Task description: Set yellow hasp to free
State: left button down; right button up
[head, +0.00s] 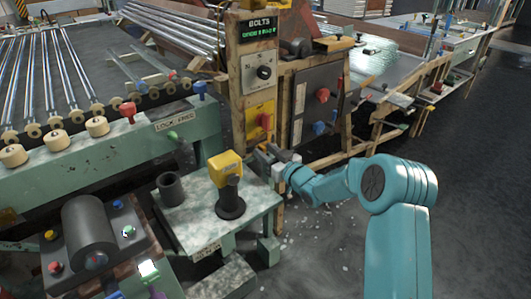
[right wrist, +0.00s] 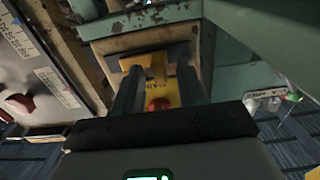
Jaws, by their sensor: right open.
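A yellow plate with a red knob (head: 260,122) is on the wooden post, below the dial; I see no separate part there that is clearly a hasp. In the right wrist view a yellow piece with dark lettering (right wrist: 157,91) shows between the fingers, with a red knob (right wrist: 158,104) low on it. My right gripper (head: 270,153) is open, just below the yellow plate in the head view. Its two dark fingers (right wrist: 160,72) stand apart on either side of the yellow piece, and nothing is visibly gripped. Contact cannot be told. My left gripper is out of view.
A green-topped stand (head: 187,213) with a yellow-headed upright device (head: 226,166) and a dark cup (head: 170,188) is left of my right gripper. A grey cabinet (head: 305,100) with red and blue knobs is behind it. The dark floor (head: 470,190) at right is open.

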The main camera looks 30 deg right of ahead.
jog(key=shift+w, duration=0.3)
